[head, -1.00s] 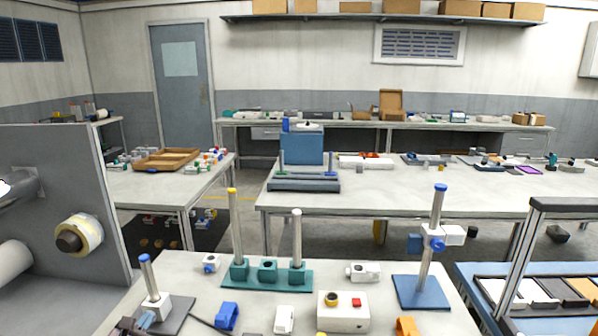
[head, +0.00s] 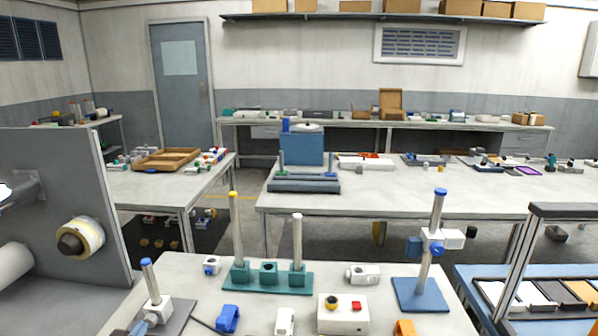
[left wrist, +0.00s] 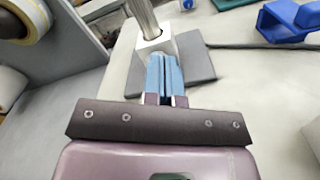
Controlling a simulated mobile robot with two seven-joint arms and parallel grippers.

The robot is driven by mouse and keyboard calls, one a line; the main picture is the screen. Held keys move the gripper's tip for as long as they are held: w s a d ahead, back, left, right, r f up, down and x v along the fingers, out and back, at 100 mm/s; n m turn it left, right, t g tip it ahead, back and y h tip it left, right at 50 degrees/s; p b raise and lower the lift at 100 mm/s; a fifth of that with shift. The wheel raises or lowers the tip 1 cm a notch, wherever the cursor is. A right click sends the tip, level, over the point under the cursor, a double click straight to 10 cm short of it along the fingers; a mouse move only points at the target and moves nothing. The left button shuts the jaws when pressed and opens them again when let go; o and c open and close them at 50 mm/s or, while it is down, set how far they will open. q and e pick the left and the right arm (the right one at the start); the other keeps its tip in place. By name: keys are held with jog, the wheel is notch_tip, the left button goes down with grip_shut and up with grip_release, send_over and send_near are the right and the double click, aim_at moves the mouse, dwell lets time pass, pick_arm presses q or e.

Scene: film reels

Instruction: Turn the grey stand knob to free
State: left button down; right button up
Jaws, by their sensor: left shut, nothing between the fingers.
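The grey stand has a flat dark grey base (head: 182,314), an upright silver post with a blue cap (head: 146,262) and a white block (head: 157,309) low on the post. It stands at the front left of the near table. My left gripper (head: 150,319) is at the near side of the white block, its light blue fingers shut together and empty. In the left wrist view, the fingertips (left wrist: 164,62) point at the block (left wrist: 155,45) and overlap its lower edge. I cannot make out the grey knob; the fingers may cover it. My right gripper is not in view.
A grey panel with a tape reel (head: 82,238) stands close on the left. A teal rack with posts (head: 255,279), a blue bracket (head: 228,318), a white box with buttons (head: 342,314) and a blue-based stand (head: 420,293) share the table. Bare tabletop lies between them.

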aim_at(152, 320)
pick_arm(q)
jog(key=shift+s+a+f, duration=0.1)
jog(key=shift+s+f, duration=0.05)
jog(key=shift+s, duration=0.95)
jog(key=shift+w+d+n, duration=0.35)
jog(key=shift+d+n, duration=0.25)
jog(key=shift+d, duration=0.05)
jog(key=shift+w+d+n+b, duration=0.2)
jog(key=shift+n+b, duration=0.1)
jog(key=shift+w+r+n+b, duration=0.15)
jog(key=shift+r+n+b, duration=0.2)
jog(key=shift+n, duration=0.45)
jog(key=shift+s+a+f+n+b, duration=0.1)
jog(key=shift+s+a+n+b, duration=0.2)
jog(key=shift+a+n, duration=0.35)
jog(key=shift+s+a+f+n, duration=0.25)
jog(key=shift+s+a+n, duration=0.55)
jog(key=shift+a, duration=0.1)
jog(key=shift+w+d+b, duration=0.2)
jog(key=shift+w+b, duration=0.3)
jog(key=shift+w, duration=2.55)
jog(key=shift+w+r, duration=0.15)
jog(key=shift+r, duration=0.15)
